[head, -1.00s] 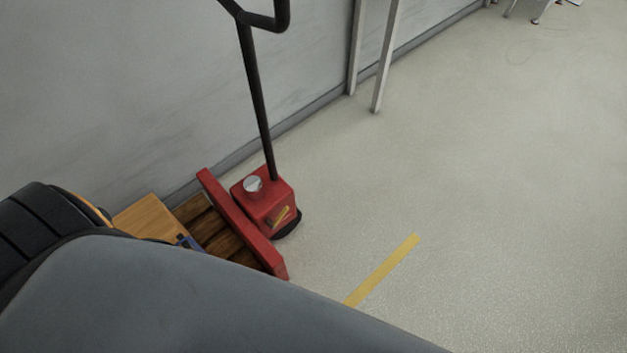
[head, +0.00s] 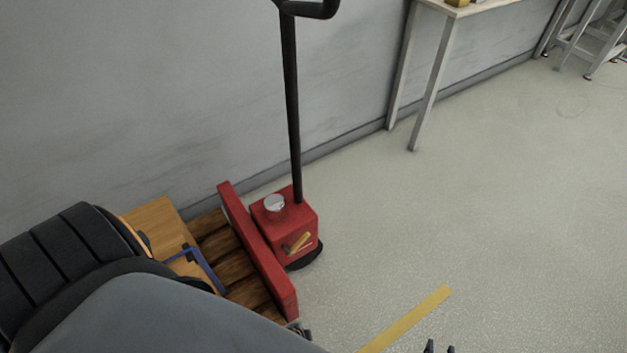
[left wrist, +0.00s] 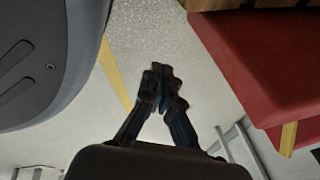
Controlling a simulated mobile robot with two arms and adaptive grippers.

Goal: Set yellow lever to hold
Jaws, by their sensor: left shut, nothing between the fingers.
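The yellow lever (head: 300,242) is on the side face of the pallet jack's red housing (head: 285,222), slanting up to the right. It also shows at the right of the left wrist view (left wrist: 288,138), beside a large red surface (left wrist: 265,60). My left gripper (left wrist: 164,84) is shut and empty, over the floor and apart from the lever. In the head view, only the fingertips of my right gripper (head: 440,347) show at the bottom edge, apart and empty, right of the jack. Much of my left arm covers the lower left.
The jack's black handle (head: 290,110) rises from the housing. A wooden pallet (head: 235,265) with a box (head: 160,225) lies to its left by the wall. A table (head: 470,8) stands at the back. Open floor (head: 480,220) with a yellow stripe (head: 405,320) lies to the right.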

